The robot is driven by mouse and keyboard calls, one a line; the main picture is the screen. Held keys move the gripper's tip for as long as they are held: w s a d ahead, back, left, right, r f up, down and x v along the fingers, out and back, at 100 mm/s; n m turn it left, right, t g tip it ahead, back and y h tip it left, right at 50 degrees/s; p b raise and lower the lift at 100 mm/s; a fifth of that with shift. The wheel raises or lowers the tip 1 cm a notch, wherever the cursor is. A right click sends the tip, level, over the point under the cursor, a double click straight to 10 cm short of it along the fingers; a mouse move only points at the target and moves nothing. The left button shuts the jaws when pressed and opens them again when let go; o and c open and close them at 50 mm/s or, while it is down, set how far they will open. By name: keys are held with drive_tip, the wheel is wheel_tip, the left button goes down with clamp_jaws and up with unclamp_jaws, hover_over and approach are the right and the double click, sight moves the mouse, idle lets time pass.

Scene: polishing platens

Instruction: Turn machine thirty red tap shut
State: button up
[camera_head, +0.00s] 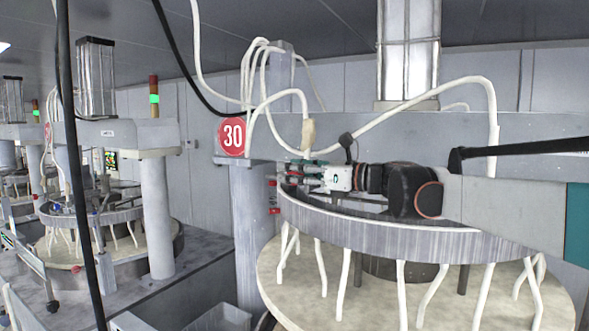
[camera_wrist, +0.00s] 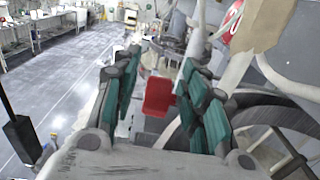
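A red tap (camera_wrist: 158,96) shows in the wrist view as a small red block between the two teal-padded fingers of my gripper (camera_wrist: 160,80). The fingers are apart, with a gap visible on the left of the tap; the right finger is close to it, and I cannot tell whether it touches. In the head view my gripper (camera_head: 303,171) is above the round ring of the machine, beside the grey column under the red "30" sign (camera_head: 232,137). Small red parts (camera_head: 274,211) show on that column, just left of the ring.
White hoses (camera_head: 492,110) loop over the machine and hang below its ring (camera_head: 370,235). A pale round platen (camera_head: 385,305) lies beneath. A similar machine (camera_head: 100,215) stands at left. A dark cable (camera_head: 80,170) runs down the left. Open floor (camera_wrist: 70,75) shows in the wrist view.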

drive_tip(key=shift+a, duration=0.1)
clamp_jaws()
drive_tip(key=shift+r+g+h+p, duration=0.1)
drive_tip(key=shift+g+h+p, duration=0.2)
drive_tip(key=shift+p, duration=0.1)
drive_tip(key=shift+w+a+r+g+h+p, duration=0.15)
drive_tip(key=shift+g+h+p, duration=0.25)
drive_tip(key=shift+h+p, duration=0.45)
drive_tip(key=g+h+p, duration=0.1)
drive_tip(key=h+p, duration=0.1)
drive_tip(key=g+h+p, duration=0.1)
drive_tip(key=shift+w+a+g+h+p, duration=0.15)
drive_tip(key=shift+a+g+h+p, duration=0.15)
drive_tip(key=shift+g+h+p, duration=0.1)
drive_tip(key=h+p, duration=0.1)
drive_tip(key=g+h+p, duration=0.1)
drive_tip(key=shift+w+a+f+g+h, duration=0.1)
drive_tip(key=shift+f+g+h, duration=0.2)
drive_tip(key=shift+f+h, duration=0.1)
drive_tip(key=shift+f+g+h, duration=0.2)
drive_tip(key=shift+g+h, duration=0.25)
drive_tip(key=shift+h, duration=0.25)
drive_tip(key=shift+f+g+h, duration=0.15)
drive_tip(key=shift+g+h, duration=0.3)
drive_tip(key=shift+h, duration=0.2)
